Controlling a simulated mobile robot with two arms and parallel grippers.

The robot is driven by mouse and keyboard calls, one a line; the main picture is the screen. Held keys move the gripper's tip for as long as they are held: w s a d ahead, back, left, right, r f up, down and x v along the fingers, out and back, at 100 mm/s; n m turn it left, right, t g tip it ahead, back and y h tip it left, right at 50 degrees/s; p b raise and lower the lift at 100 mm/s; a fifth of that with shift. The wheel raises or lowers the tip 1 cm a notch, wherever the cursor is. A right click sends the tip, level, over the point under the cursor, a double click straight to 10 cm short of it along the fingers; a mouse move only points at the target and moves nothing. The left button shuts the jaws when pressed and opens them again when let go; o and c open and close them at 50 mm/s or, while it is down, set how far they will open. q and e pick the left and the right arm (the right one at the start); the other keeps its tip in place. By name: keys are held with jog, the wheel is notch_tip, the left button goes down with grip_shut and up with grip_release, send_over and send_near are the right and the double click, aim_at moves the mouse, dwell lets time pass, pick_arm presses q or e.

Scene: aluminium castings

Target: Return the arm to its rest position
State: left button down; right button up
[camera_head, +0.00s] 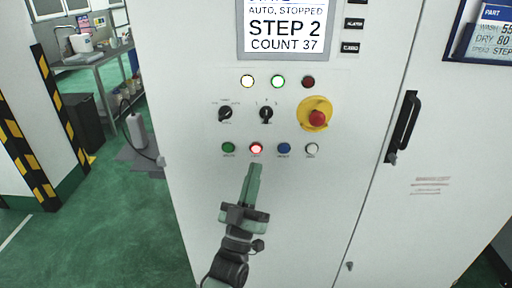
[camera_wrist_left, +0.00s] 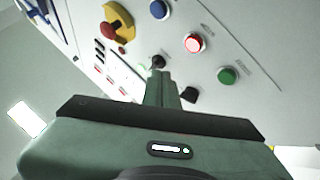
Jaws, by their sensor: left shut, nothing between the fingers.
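My left gripper (camera_head: 255,172) is raised in front of the white control cabinet (camera_head: 190,50), with its fingers together and nothing between them. Its tips show just below the lit red push button (camera_head: 256,148) in the head view. In the left wrist view the shut fingers (camera_wrist_left: 160,78) point at the panel, with the lit red button (camera_wrist_left: 194,43) to the right of them. I cannot tell for certain whether the tips touch the panel. My right gripper is in neither view.
The panel has a green button (camera_head: 228,147), a blue button (camera_head: 284,148), a red emergency stop (camera_head: 317,118) and a screen (camera_head: 286,28) reading "AUTO, STOPPED, STEP 2, COUNT 37". A black door handle (camera_head: 404,125) sticks out at right. Green floor (camera_head: 110,225) is open at left.

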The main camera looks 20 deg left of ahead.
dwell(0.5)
pick_arm(q)
notch_tip(320, 180, down, 20)
jog(key=w+d+m+g+h, duration=0.1)
jog(key=w+d+m+g, duration=0.1)
jog(key=g, duration=0.4)
jog(key=s+a+f+m+g, duration=0.1)
jog(key=s+f+g, duration=0.35)
jog(key=f, duration=0.75)
jog(key=s+f+m+g, duration=0.1)
jog(key=s+f+g, duration=0.3)
jog(key=f, duration=0.9)
jog(key=s+a+f+m+g, duration=0.1)
jog(key=s+a+f+g, duration=0.15)
jog(key=s+f, duration=0.65)
jog(key=s+a+f+g, duration=0.1)
jog(key=s+f+g, duration=0.2)
jog(key=s+f, duration=0.65)
jog(key=s+a+f+g+y, duration=0.1)
jog(key=s+a+f+g, duration=0.1)
jog(key=s, duration=1)
jog(key=s+a+f+m+g+y, duration=0.1)
jog(key=s+a+f+g, duration=0.1)
jog(key=s, duration=0.9)
jog(key=shift+s+f+g, duration=0.4)
jog(key=shift+f+g, duration=0.4)
jog(key=shift+f, duration=0.05)
jog(key=shift+w+a, duration=0.1)
